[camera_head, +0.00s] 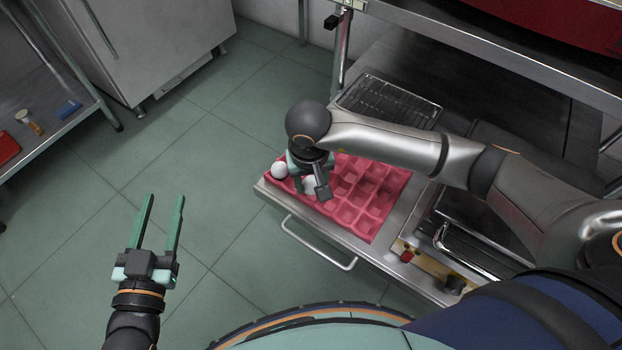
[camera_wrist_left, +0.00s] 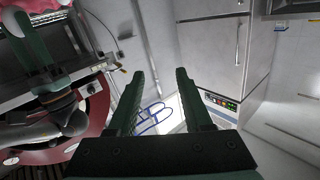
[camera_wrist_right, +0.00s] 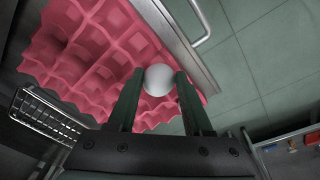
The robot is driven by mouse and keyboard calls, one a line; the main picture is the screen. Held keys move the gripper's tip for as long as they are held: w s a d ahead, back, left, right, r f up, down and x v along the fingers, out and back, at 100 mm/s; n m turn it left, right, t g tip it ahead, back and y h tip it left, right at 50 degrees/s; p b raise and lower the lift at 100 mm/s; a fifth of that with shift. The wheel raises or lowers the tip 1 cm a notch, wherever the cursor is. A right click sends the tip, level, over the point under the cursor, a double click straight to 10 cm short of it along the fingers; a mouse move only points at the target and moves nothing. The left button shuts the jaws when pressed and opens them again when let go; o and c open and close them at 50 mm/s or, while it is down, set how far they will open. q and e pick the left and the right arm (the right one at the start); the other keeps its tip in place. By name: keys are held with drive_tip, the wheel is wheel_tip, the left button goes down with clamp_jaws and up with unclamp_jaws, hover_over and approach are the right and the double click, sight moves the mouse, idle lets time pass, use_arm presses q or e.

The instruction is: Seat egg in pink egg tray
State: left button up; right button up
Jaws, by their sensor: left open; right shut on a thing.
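The pink egg tray (camera_head: 372,205) lies on a steel surface near the front edge, and its empty cups fill much of the right wrist view (camera_wrist_right: 85,50). My right gripper (camera_head: 309,188) is over the left part of the tray, shut on a white egg (camera_wrist_right: 158,80) held between its fingertips. That egg is partly hidden by the gripper in the head view; I cannot tell whether it touches a cup. Another white egg (camera_head: 279,171) is at the tray's left corner. My left gripper (camera_head: 164,198) is open and empty over the floor, away from the tray.
A wire rack (camera_head: 388,103) lies behind the tray. A steel handle (camera_head: 318,245) sticks out below the front edge. A shelf (camera_head: 480,50) overhangs the back. A side table (camera_head: 60,95) with small items stands left; the floor between is clear.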

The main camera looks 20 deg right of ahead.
drive_tip(key=shift+w+d+f, duration=0.3)
drive_tip(key=shift+w+f, duration=0.2)
drive_tip(key=shift+f+b, duration=0.45)
drive_tip(key=shift+b, duration=0.3)
use_arm(q)
wheel_tip(320, 180, up, 12)
drive_tip(key=d+m+t+h, duration=0.1)
drive_tip(key=m+t+h, duration=0.1)
drive_tip(key=t+h, duration=0.1)
drive_tip(key=shift+s+f+m+t+h, duration=0.15)
drive_tip(key=shift+s+m+t+h, duration=0.3)
drive_tip(key=shift+t, duration=0.15)
use_arm(e)
drive_tip(key=shift+f, duration=0.1)
use_arm(q)
drive_tip(key=shift+f+b, duration=0.55)
drive_tip(key=shift+b, duration=0.1)
use_arm(e)
drive_tip(key=shift+f, duration=0.55)
drive_tip(key=o, duration=0.9)
